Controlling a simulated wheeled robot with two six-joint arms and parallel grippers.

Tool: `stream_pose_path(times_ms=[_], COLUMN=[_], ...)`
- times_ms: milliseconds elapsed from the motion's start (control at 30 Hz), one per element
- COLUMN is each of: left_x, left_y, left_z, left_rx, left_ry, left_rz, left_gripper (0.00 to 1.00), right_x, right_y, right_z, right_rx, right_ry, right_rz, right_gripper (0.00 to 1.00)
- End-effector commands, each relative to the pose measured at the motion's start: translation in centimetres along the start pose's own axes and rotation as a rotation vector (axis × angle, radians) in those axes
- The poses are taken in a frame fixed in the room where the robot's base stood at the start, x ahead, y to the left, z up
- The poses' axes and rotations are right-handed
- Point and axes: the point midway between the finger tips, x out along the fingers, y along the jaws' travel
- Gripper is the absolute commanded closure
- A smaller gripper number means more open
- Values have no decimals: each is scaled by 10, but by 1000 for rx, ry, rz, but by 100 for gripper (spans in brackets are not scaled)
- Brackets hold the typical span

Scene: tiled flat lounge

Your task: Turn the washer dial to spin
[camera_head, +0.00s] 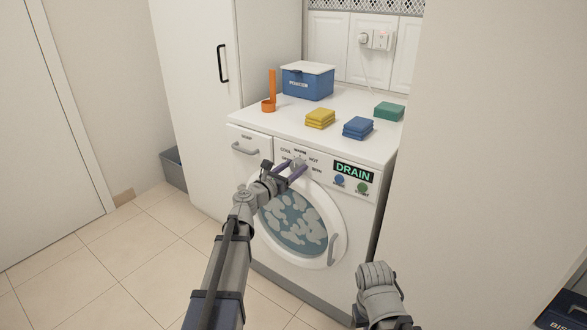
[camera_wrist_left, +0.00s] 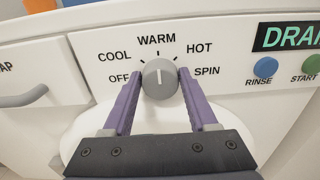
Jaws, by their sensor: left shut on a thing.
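My left gripper (camera_wrist_left: 158,82) is shut on the dial, with one purple finger on each side. In the head view the left gripper (camera_head: 297,168) partly hides the dial and its labels. The washer (camera_head: 353,215) has a lit display (camera_head: 353,170) reading DRAIN. Part of my right arm shows at the lower right, but its fingers are not visible.
A blue rinse button (camera_head: 339,181) and a green start button (camera_head: 362,187) sit right of the dial. The round door (camera_head: 333,250) below is closed. A blue box (camera_head: 307,82), an orange item (camera_head: 269,104) and folded cloths (camera_head: 320,118) lie on top. A wall stands close on the right.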

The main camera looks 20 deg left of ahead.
Motion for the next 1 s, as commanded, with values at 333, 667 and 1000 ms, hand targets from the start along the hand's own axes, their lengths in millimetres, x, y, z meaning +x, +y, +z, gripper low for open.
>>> stream_pose_path(times_ms=[333, 667, 1000], left_x=[0, 0, 0], left_y=[0, -2, -3], left_z=[0, 0, -1], left_rx=[41, 277, 600], left_ry=[0, 0, 0], left_rz=[0, 0, 0], left_gripper=[97, 97, 97], right_x=[0, 0, 1], right_y=[0, 0, 0], right_z=[0, 0, 0], right_rx=[0, 0, 0], right_ry=[0, 0, 0], right_rz=[0, 0, 0], right_gripper=[100, 100, 100])
